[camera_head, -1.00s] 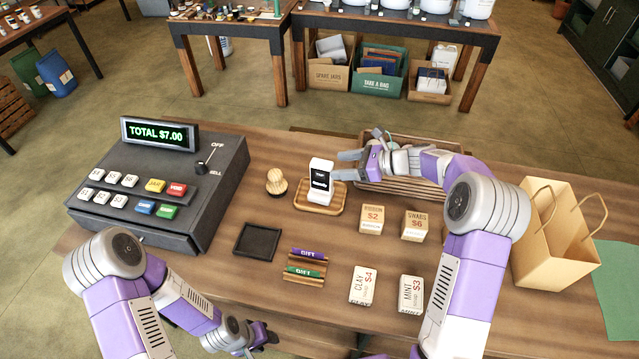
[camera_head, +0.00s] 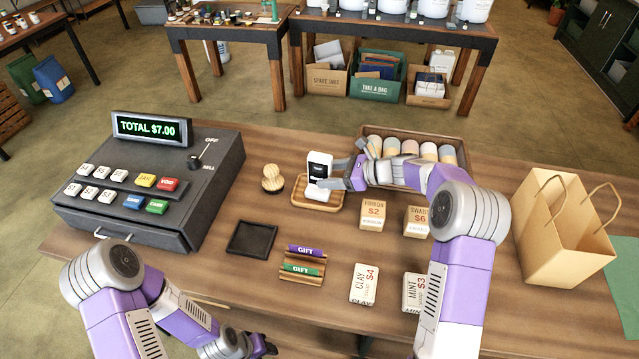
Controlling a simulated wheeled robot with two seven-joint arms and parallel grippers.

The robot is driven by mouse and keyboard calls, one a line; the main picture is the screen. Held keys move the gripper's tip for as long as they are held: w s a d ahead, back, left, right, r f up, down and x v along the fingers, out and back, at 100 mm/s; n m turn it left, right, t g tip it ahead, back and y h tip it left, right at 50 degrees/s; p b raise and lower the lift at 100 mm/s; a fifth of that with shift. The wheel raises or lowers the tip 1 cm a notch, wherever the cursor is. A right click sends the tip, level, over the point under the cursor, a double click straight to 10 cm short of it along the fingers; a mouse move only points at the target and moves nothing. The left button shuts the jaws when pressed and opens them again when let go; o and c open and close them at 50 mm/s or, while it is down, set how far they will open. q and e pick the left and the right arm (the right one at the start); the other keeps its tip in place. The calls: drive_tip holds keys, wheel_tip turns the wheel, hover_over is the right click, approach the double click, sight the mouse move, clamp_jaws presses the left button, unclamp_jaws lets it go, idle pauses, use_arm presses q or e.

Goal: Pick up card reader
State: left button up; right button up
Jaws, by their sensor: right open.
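The card reader (camera_head: 320,168) is a small white upright device with a black screen. It stands on a wooden tray (camera_head: 299,202) in the middle of the counter. My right gripper (camera_head: 336,174) reaches in from the right with its fingers open, right beside the reader. Whether a finger touches the reader, I cannot tell. My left gripper (camera_head: 262,346) is low at the front edge of the counter, partly cut off by the frame, and its jaw state is not clear.
The cash register (camera_head: 150,190) stands at the left, and a wooden stamp (camera_head: 272,178) is left of the tray. Price blocks (camera_head: 372,215), gift cards (camera_head: 303,262) and a black dish (camera_head: 252,239) lie in front. A crate of rolls (camera_head: 455,134) is behind my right arm, with a paper bag (camera_head: 560,235) at right.

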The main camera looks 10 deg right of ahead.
sight(320, 176)
drive_tip(key=x, duration=0.4)
drive_tip(key=shift+d+f+b, duration=0.15)
drive_tip(key=shift+f+b, duration=0.1)
drive_tip(key=shift+b, duration=0.05)
drive_tip(key=shift+r, duration=0.1)
clamp_jaws()
